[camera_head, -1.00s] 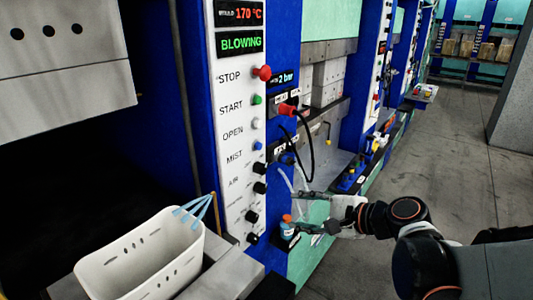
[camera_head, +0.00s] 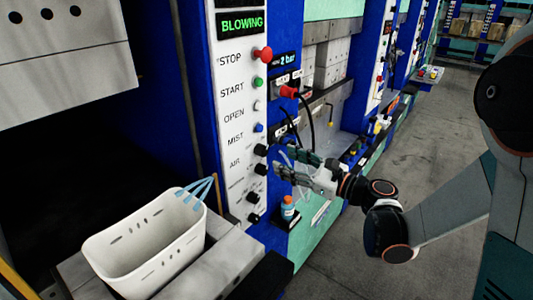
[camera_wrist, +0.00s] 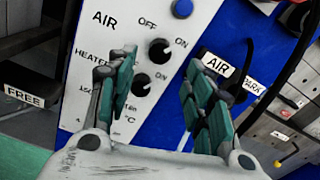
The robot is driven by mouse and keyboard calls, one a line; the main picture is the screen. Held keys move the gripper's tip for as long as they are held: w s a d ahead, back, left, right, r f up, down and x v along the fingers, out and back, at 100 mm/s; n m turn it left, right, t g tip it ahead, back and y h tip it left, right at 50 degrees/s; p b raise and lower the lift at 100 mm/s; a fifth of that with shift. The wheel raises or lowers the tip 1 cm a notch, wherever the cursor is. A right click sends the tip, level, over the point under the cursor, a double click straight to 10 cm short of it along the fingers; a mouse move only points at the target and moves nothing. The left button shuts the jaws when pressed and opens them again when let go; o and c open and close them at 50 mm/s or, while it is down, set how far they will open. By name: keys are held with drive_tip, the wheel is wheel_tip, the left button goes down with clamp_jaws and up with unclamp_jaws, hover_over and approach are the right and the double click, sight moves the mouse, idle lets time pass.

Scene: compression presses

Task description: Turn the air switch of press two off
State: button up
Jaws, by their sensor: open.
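The air switch is a black rotary knob (camera_wrist: 160,50) beside the AIR label, with OFF and ON marks, in the wrist view. On the white panel in the head view it is the upper black knob (camera_head: 261,150), below the blue button. Its pointer is too small to read surely. My gripper (camera_wrist: 160,68) is open and empty, its two green-padded fingers spread either side of the knob's line in the wrist view. In the head view my gripper (camera_head: 281,161) is just right of the panel, apparently not touching the knob. No press number is readable.
The heater knob (camera_wrist: 141,84) sits just below the air switch, between the fingers in view. Black cables (camera_head: 308,120) and a red connector (camera_head: 288,91) are close to the right. An orange-capped bottle (camera_head: 287,208) stands below. A white basket (camera_head: 150,262) is at lower left.

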sight(265, 152)
drive_tip(key=x, duration=0.8)
drive_tip(key=c, duration=1)
